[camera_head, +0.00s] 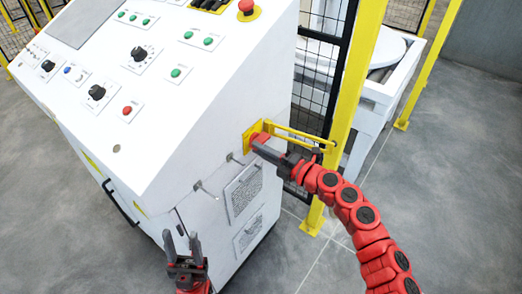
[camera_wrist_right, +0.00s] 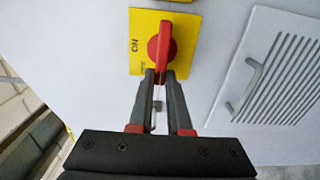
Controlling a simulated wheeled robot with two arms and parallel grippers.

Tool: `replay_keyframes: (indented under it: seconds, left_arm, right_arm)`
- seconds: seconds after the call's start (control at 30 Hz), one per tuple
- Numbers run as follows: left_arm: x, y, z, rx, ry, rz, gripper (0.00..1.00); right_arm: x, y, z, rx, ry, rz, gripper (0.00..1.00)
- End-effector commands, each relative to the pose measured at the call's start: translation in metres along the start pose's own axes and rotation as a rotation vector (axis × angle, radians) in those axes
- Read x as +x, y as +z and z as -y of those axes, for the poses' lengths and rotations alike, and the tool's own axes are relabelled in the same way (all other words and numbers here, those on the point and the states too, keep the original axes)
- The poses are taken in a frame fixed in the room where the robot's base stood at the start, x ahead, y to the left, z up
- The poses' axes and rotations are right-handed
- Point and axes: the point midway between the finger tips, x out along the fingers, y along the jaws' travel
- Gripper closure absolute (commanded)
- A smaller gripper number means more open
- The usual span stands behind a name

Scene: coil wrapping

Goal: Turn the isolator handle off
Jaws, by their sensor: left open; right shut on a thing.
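The isolator is a red handle on a yellow plate on the side of the white control cabinet. In the right wrist view the handle (camera_wrist_right: 163,42) stands lengthwise up the picture on its plate (camera_wrist_right: 187,28), with a sideways "ON" label left of it. In the head view the plate (camera_head: 248,136) is partly covered by my right gripper (camera_head: 259,141), which is shut on the handle's near end. The right gripper (camera_wrist_right: 161,76) also shows in the wrist view, its fingertips at the handle. My left gripper (camera_head: 182,241) is open and empty, low in front of the cabinet.
The white cabinet (camera_head: 160,175) carries several buttons and knobs on its sloped top. A yellow bar (camera_head: 300,134) sticks out beside the isolator, near a yellow fence post (camera_head: 352,85). A vent plate (camera_wrist_right: 280,65) with a small handle is right of the isolator. Grey floor is free at front right.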

Motion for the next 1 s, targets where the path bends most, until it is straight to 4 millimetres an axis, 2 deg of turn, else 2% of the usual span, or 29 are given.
replay_keyframes:
  seconds: [0.13, 0.17, 0.3, 0.67, 0.77, 1.0]
  left_arm:
    - [0.0, 0.0, 0.0, 0.0, 0.0, 0.0, 0.5]
    - [0.0, 0.0, 0.0, 0.0, 0.0, 0.0, 0.5]
    - [0.0, 0.0, 0.0, 0.0, 0.0, 0.0, 0.5]
    - [-0.001, 0.0, 0.0, 0.0, 0.0, 0.0, 0.5]
    - [-0.002, 0.0, 0.0, 0.0, 0.0, 0.0, 0.5]
    - [-0.006, 0.001, 0.0, 0.0, 0.0, 0.0, 0.5]
  right_arm:
    - [-0.001, 0.0, 0.002, -0.001, -0.004, 0.0, 1.0]
    - [-0.001, 0.0, 0.002, -0.001, -0.004, 0.0, 0.79]
    - [0.0, 0.0, 0.001, -0.001, -0.003, 0.0, 0.54]
    - [-0.005, 0.001, 0.001, 0.0, -0.001, 0.001, 0.54]
    - [-0.017, 0.001, 0.002, -0.002, -0.003, 0.002, 0.54]
    - [-0.074, 0.002, 0.003, 0.0, -0.005, 0.006, 0.54]
